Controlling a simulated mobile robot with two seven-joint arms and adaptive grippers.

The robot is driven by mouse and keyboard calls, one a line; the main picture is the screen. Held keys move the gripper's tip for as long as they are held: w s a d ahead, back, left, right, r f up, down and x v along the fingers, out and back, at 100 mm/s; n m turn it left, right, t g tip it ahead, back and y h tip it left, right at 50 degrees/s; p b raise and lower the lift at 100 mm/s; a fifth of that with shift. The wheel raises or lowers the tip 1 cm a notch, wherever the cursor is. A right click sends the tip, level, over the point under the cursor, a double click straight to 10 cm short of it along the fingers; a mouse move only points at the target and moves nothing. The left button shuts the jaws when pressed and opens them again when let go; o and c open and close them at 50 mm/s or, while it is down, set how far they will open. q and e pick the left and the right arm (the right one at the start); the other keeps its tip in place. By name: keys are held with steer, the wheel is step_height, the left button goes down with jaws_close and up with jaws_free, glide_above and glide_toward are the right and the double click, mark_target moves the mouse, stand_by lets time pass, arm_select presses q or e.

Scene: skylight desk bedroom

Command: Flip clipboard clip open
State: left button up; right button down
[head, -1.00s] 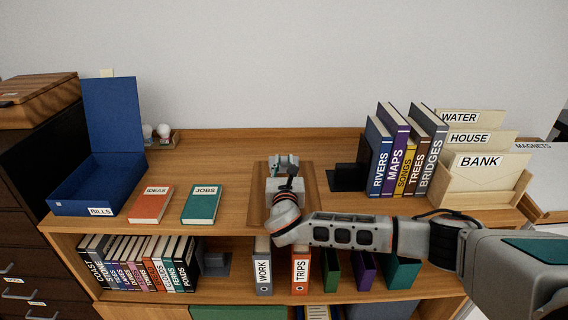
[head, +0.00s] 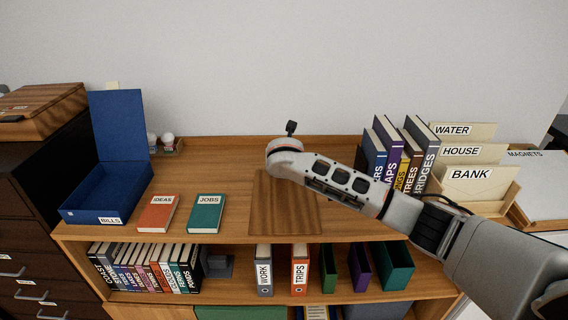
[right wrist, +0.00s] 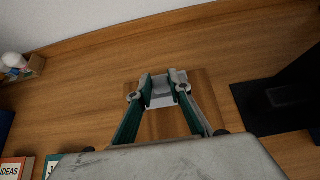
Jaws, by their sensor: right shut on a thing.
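The clipboard (head: 284,215) is a brown wooden board lying flat on the desk top, its long side running away from me. It also shows under the fingers in the right wrist view (right wrist: 206,112). Its light metal clip (right wrist: 163,91) shows between the fingertips there, at the board's far end. My right gripper (right wrist: 163,79) is shut on the clip, one finger on each side. In the head view my own wrist and forearm hide the fingers and the clip, so the clip's angle cannot be told. My left gripper is in neither view.
Red (head: 157,214) and teal (head: 206,214) books lie left of the clipboard, beside an open blue box (head: 106,191). Upright books (head: 424,150) and a wooden file holder (head: 488,203) stand to the right. The desk between teal book and clipboard is clear.

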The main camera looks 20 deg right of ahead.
steer(key=g, duration=0.1)
steer(key=w+g, duration=0.1)
steer(key=w+r+g+y, duration=0.1)
steer(key=g, duration=0.1)
steer(key=shift+w+d+r, duration=0.1)
steer(key=shift+w+d, duration=0.05)
steer(key=shift+d, duration=0.2)
steer(key=shift+w+g, duration=0.3)
steer(key=shift+g, duration=0.3)
steer(key=shift+w+d+g+y, duration=0.2)
steer(key=shift+w+g+y, duration=0.2)
steer(key=shift+g, duration=0.3)
steer(key=shift+s, duration=0.1)
steer(key=c, duration=1.8)
jaws_free()
steer(key=shift+c, duration=0.2)
steer(key=v, duration=1.2)
